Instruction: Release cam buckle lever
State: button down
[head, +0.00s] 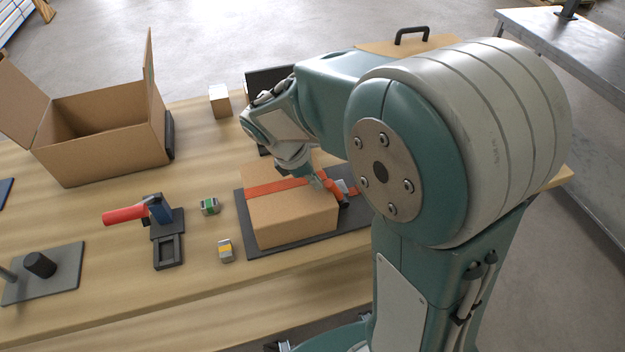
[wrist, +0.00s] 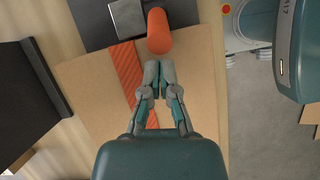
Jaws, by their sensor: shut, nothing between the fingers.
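A closed cardboard box (head: 292,218) lies on a dark mat (head: 262,252), with an orange strap (head: 272,187) across its top. The strap also shows in the wrist view (wrist: 126,66), running to a grey metal buckle (wrist: 126,18). The buckle's orange lever (wrist: 159,33) is a rounded handle at the box's edge. My gripper (wrist: 159,64) is shut with nothing in it, its tips just short of the lever's near end. Whether they touch it, I cannot tell. In the head view my gripper (head: 316,182) is over the box's right part, and the arm hides some of the buckle side.
An open cardboard box (head: 105,135) stands at the back left. A red-handled tool (head: 128,214), small blocks (head: 209,206) (head: 226,251) and a plate with a black post (head: 40,266) occupy the left and front. Bare wooden table (head: 110,290) shows along the front.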

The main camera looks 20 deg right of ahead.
jog(key=shift+d+r+y, duration=0.25)
jog(key=shift+d+y, duration=0.1)
jog(key=shift+y, duration=0.05)
jog(key=shift+d+r+y, duration=0.2)
jog(key=shift+d+y, duration=0.25)
jog(key=shift+d+r+y, duration=0.2)
jog(key=shift+d+y, duration=0.25)
jog(key=d+y, duration=0.3)
jog(key=shift+d+r, duration=0.2)
jog(key=shift+r, duration=0.15)
jog(key=shift+d+f+y, duration=0.15)
jog(key=shift+d+y, duration=1.35)
jog(key=shift+d, duration=0.25)
